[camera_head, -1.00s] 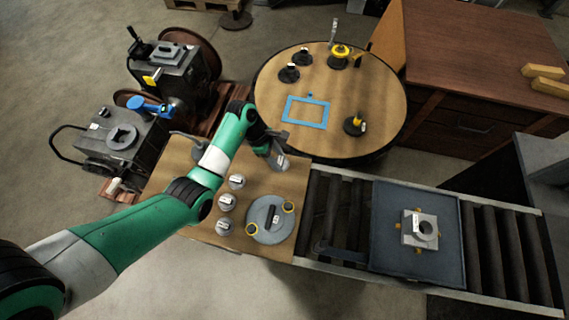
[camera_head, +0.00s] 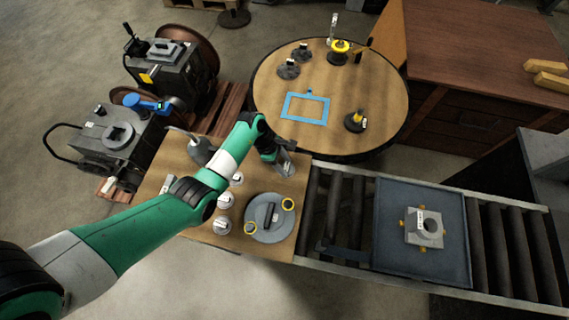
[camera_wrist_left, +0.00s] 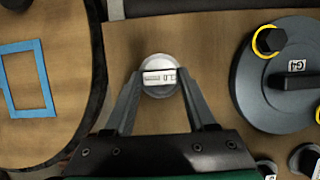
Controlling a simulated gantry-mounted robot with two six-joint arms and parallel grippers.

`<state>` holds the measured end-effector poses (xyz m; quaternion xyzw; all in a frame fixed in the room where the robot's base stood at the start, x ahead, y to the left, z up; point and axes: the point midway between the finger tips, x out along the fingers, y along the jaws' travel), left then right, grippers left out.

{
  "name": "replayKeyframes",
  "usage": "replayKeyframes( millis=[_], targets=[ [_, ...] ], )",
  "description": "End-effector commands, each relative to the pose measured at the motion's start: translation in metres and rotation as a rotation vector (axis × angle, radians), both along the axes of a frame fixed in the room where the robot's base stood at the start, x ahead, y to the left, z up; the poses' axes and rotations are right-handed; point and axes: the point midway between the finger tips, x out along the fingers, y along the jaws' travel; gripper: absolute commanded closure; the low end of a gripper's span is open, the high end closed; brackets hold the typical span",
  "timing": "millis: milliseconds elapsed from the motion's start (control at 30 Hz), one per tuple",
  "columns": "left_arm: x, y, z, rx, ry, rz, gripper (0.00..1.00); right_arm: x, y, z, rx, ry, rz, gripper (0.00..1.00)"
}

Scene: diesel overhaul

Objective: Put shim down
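My left gripper (camera_head: 279,161) is over the back right corner of the small wooden table (camera_head: 262,262). In the left wrist view its two fingers (camera_wrist_left: 158,82) sit on either side of a small round grey piece with a white label, seemingly the shim (camera_wrist_left: 158,66), and appear closed on it. The shim also shows at the fingertips in the head view (camera_head: 288,171). Whether its underside touches the wood cannot be told. My right gripper is not in view.
Similar labelled round pieces (camera_head: 224,201) stand left of a grey disc (camera_head: 264,232) with yellow rings. A blue rectangular frame (camera_head: 306,121) lies on the round table (camera_head: 375,85). A roller conveyor (camera_head: 313,215) carries a tray (camera_head: 395,262) with a grey block (camera_head: 420,240).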

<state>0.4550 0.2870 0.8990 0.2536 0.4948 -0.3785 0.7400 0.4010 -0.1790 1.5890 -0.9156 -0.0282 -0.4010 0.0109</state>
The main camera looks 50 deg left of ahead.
Motion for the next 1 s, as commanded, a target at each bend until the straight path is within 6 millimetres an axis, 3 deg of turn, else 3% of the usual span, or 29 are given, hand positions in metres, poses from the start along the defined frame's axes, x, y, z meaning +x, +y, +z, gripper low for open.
replayKeyframes(
  millis=[33, 100, 467, 767, 1000],
  targets=[
    [0.0, 0.0, 0.0, 0.0, 0.0, 0.0, 0.33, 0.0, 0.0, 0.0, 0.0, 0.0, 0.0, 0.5],
    [0.0, 0.0, 0.001, 0.0, 0.0, 0.0, 0.21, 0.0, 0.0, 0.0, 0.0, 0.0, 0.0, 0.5],
    [0.0, 0.001, 0.007, 0.001, -0.001, 0.0, 0.21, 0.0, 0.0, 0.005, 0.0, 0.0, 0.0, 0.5],
    [-0.014, 0.021, 0.068, 0.001, -0.003, 0.002, 0.21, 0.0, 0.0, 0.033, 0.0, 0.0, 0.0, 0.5],
    [-0.024, 0.035, 0.108, -0.001, -0.003, 0.001, 0.21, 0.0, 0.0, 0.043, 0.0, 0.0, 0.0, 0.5]
  ],
)
